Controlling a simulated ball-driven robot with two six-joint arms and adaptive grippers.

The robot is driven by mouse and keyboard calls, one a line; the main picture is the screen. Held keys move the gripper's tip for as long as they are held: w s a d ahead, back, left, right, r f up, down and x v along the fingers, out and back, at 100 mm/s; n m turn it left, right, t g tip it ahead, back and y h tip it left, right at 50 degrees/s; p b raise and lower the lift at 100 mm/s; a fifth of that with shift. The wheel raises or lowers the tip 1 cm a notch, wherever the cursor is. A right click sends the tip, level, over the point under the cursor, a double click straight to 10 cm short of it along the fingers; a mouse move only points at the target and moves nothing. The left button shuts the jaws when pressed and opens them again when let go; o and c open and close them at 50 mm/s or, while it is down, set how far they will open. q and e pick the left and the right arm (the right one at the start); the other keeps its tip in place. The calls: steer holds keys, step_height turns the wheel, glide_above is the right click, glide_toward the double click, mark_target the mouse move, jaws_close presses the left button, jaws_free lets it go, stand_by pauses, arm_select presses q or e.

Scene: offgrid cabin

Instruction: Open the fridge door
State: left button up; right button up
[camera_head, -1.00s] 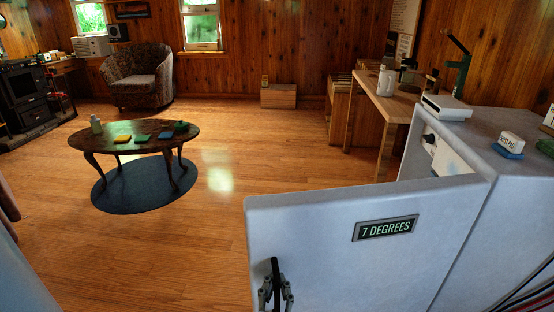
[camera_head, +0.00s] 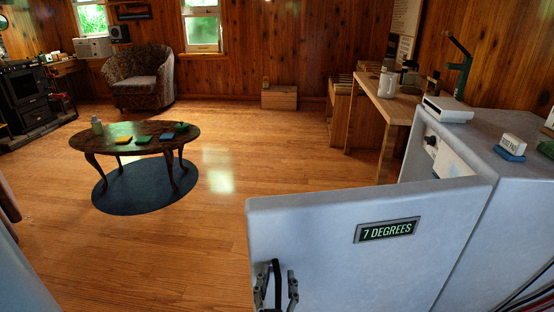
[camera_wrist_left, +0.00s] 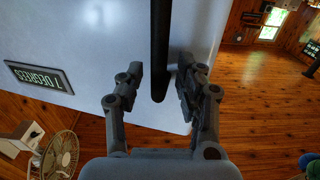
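The pale grey fridge door (camera_head: 330,250) with a "7 DEGREES" label stands swung out from the fridge body (camera_head: 505,190), with a gap between its top edge and the body. The black bar handle (camera_head: 276,280) is low on the door near its free edge. It also shows in the left wrist view (camera_wrist_left: 160,50), running between the fingers. My left gripper (camera_head: 277,288) is open around the handle, with a visible gap on each side of the bar in the wrist view (camera_wrist_left: 158,88). My right gripper is not in view.
A small white device (camera_head: 447,108) and a blue-and-white block (camera_head: 510,147) sit on top of the fridge. A wooden side table (camera_head: 388,108) stands behind it. An oval coffee table (camera_head: 135,130) is at the left. The floor between is clear.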

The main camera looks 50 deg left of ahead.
mark_target(280, 238)
arm_select(q)
step_height(280, 238, up, 8)
steer(key=shift+r, duration=0.2)
stand_by(0.7)
